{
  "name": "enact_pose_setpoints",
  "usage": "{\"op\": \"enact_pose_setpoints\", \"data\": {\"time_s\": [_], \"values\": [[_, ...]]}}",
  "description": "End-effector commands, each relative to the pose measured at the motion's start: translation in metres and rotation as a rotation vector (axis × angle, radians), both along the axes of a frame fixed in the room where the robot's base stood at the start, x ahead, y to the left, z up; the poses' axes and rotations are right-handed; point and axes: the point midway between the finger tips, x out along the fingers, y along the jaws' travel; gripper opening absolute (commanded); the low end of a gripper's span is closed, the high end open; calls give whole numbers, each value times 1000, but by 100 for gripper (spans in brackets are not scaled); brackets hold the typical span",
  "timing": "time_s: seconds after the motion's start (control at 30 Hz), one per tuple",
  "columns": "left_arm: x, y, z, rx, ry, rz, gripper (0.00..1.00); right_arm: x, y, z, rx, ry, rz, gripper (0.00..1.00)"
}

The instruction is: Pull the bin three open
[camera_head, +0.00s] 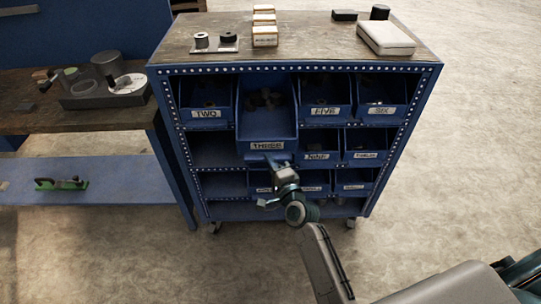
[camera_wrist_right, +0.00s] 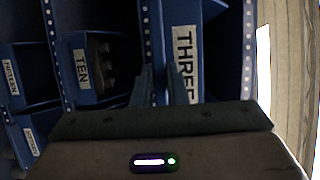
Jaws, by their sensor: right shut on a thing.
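Bin three (camera_head: 267,130) is a blue bin labelled THREE in the upper row of the blue cabinet. It juts forward past its neighbours, and dark small items show inside it. My right gripper (camera_head: 272,163) is at the lower front edge of this bin, just below its label, and is shut on the bin's front. In the right wrist view the fingers (camera_wrist_right: 160,86) stand beside the THREE label (camera_wrist_right: 185,62); the exact gripped part is hidden between them. My left gripper is not in view.
Neighbouring bins TWO (camera_head: 206,105), FIVE (camera_head: 325,105) and SIX (camera_head: 380,106) sit in the cabinet (camera_head: 195,160). Small boxes (camera_head: 264,30) and a white case (camera_head: 386,38) lie on its top. A workbench (camera_head: 70,118) stands at the left. The floor in front is clear.

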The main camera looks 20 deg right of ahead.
Motion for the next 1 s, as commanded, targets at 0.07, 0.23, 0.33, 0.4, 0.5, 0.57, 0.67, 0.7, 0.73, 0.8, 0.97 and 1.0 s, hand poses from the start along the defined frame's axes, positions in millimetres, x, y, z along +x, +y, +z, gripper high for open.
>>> {"op": "enact_pose_setpoints", "data": {"time_s": [0.07,0.23,0.33,0.4,0.5,0.57,0.67,0.7,0.73,0.8,0.97,1.0], "values": [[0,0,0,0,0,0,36,-1,0,-1,1,2,1,0],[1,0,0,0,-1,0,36,-1,0,-1,1,2,1,0],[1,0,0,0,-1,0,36,-1,0,-1,0,2,1,15],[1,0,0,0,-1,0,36,-1,0,-1,0,2,1,28],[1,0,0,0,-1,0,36,-1,0,-1,0,1,0,35],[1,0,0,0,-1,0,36,-1,0,-1,0,1,0,35],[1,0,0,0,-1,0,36,-1,0,0,0,1,0,35],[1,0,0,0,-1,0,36,-1,0,0,0,1,0,35],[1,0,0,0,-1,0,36,-2,0,-1,0,1,0,35],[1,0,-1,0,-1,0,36,-6,0,-1,0,2,0,35],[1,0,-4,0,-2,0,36,-29,-3,-2,0,2,0,35],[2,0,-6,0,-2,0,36,-37,-4,-3,0,3,0,35]]}}
